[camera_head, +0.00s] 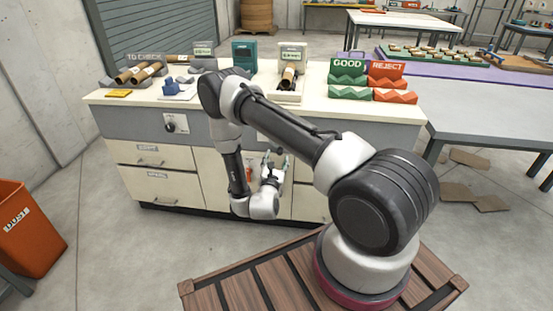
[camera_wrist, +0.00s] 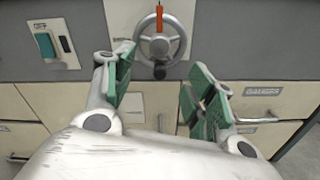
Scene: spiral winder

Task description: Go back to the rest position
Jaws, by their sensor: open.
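My gripper (camera_head: 273,168) hangs low in front of the cabinet drawers in the head view, below the edge of the bench (camera_head: 225,112). In the wrist view my gripper (camera_wrist: 160,93) has its green-padded fingers spread wide apart. Nothing is between the fingers. Past them, a grey handwheel (camera_wrist: 160,45) with an orange marker is on the bench front. A switch with a green rocker (camera_wrist: 46,46) is to its left. My arm bends forward and down, hiding part of the bench front in the head view.
The bench top holds cardboard tubes in a "TO CHECK" holder (camera_head: 137,72), a tube in a small stand (camera_head: 288,77), a green GOOD rack (camera_head: 347,80) and a red REJECT rack (camera_head: 388,82). An orange bin (camera_head: 28,228) stands at left. Floor in front of the drawers is clear.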

